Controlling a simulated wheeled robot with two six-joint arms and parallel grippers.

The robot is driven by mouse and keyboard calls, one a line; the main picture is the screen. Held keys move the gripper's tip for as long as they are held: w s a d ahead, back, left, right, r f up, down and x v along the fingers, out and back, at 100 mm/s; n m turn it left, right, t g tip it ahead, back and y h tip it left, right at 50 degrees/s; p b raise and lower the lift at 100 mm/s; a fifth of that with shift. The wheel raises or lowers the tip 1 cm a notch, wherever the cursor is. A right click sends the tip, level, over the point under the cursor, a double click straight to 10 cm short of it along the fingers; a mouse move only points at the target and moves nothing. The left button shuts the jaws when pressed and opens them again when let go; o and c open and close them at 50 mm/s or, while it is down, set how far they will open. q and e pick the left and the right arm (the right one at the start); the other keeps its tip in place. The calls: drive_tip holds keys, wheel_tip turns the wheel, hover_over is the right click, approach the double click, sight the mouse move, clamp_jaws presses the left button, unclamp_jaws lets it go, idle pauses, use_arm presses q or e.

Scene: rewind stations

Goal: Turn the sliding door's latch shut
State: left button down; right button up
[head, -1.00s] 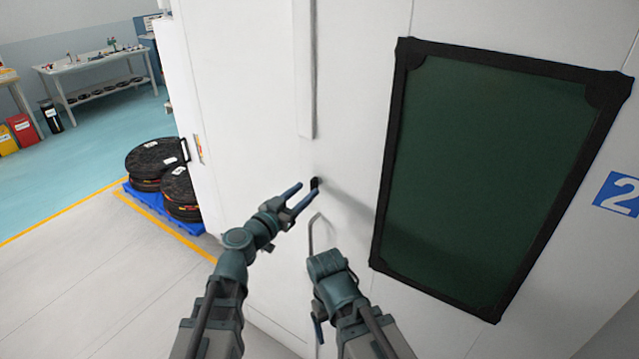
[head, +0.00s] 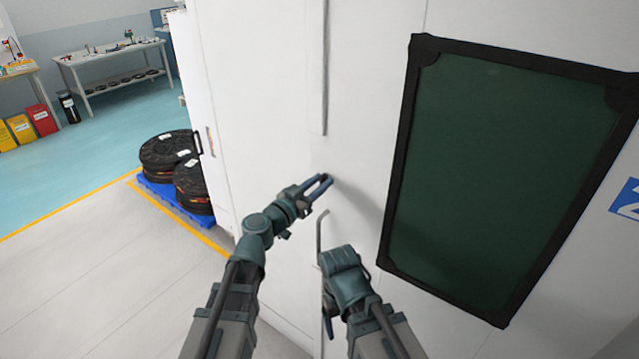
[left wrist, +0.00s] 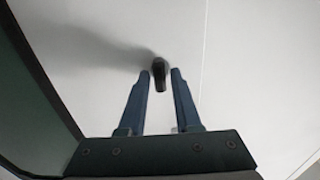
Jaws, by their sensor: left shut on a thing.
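The latch (left wrist: 160,74) is a small dark knob on the white sliding door (head: 270,110). It sits between the two blue fingers of my left gripper (left wrist: 160,78) in the left wrist view. In the head view my left gripper (head: 325,181) is at the door with its fingers shut on the latch, which is mostly hidden there. My right arm (head: 345,275) is lower, in front of the door; whether its gripper is open or shut does not show clearly.
A thin bent handle (head: 319,235) is on the door just below the latch. A dark green window (head: 500,180) with a black frame is to the right. Black reels (head: 166,152) on a blue pallet (head: 175,200) stand at left, beside open floor.

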use_arm(q)
drive_tip(key=n, duration=0.4)
drive_tip(key=shift+n, duration=0.4)
drive_tip(key=shift+w+a+f+n, duration=0.1)
drive_tip(key=shift+n, duration=3.15)
drive_tip(key=shift+a+f+n, duration=0.1)
drive_tip(key=shift+n, duration=3.15)
drive_tip(key=c, duration=0.8)
unclamp_jaws()
drive_tip(key=shift+c, duration=0.2)
